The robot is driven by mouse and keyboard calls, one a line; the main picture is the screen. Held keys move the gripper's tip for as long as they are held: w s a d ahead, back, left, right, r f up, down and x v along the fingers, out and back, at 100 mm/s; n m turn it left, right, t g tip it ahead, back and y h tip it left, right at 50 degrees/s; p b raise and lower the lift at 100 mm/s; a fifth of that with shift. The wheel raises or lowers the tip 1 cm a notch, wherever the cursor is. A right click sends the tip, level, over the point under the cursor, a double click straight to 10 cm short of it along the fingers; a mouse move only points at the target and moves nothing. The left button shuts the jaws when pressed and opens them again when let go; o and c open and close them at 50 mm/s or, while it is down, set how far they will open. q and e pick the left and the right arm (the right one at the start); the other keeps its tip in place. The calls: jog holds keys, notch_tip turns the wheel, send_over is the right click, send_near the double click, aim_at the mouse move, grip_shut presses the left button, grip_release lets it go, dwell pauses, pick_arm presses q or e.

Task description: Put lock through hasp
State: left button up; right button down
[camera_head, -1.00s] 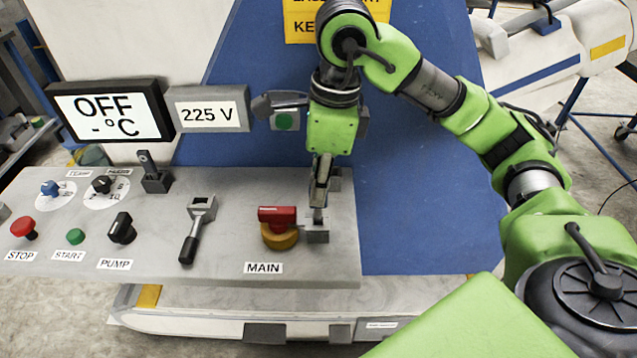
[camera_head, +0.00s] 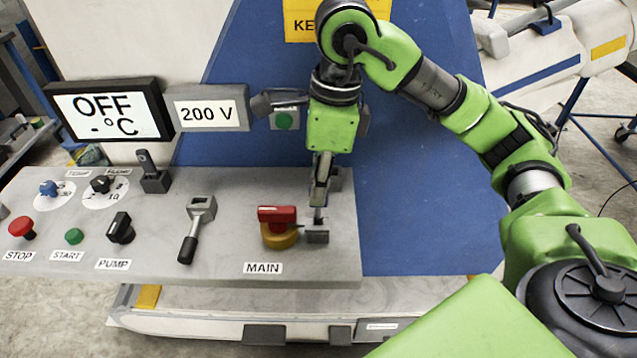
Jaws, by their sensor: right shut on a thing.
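My right gripper (camera_head: 320,198) points down over the right end of the grey control panel (camera_head: 345,262). Its fingers are shut on a small grey metal piece (camera_head: 318,213), mostly hidden between the fingertips. Right below it is a small grey block (camera_head: 317,237), which I take for the lock; I cannot tell whether it is one piece with the held part. Left of it is the MAIN switch, with a red handle (camera_head: 277,215) on a yellow base (camera_head: 281,239). No hasp opening can be made out clearly. My left gripper is out of view.
A grey bracket with a black-handled lever (camera_head: 188,249) lies left of the MAIN switch. Farther left are the PUMP knob (camera_head: 121,229), START button (camera_head: 74,236) and STOP button (camera_head: 21,228). A voltage display (camera_head: 208,115) and OFF display (camera_head: 108,110) stand behind. Bare panel lies around MAIN.

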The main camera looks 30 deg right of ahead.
jog(key=shift+f+b, duration=1.8)
jog(key=shift+f, duration=0.15)
jog(key=shift+f, duration=0.1)
jog(key=shift+f+b, duration=0.45)
jog(key=shift+b, duration=0.05)
jog(key=c, duration=1.8)
grip_release()
jog(key=shift+c, duration=0.2)
jog(key=shift+d, duration=0.1)
jog(key=shift+r, duration=0.5)
jog(key=shift+s+d+r, duration=0.1)
jog(key=shift+r, duration=1.05)
jog(key=shift+s+d+r, duration=0.1)
jog(key=shift+d+r, duration=0.05)
jog(key=shift+r, duration=1.05)
jog(key=shift+s+d+r, duration=0.1)
jog(key=shift+r, duration=1.05)
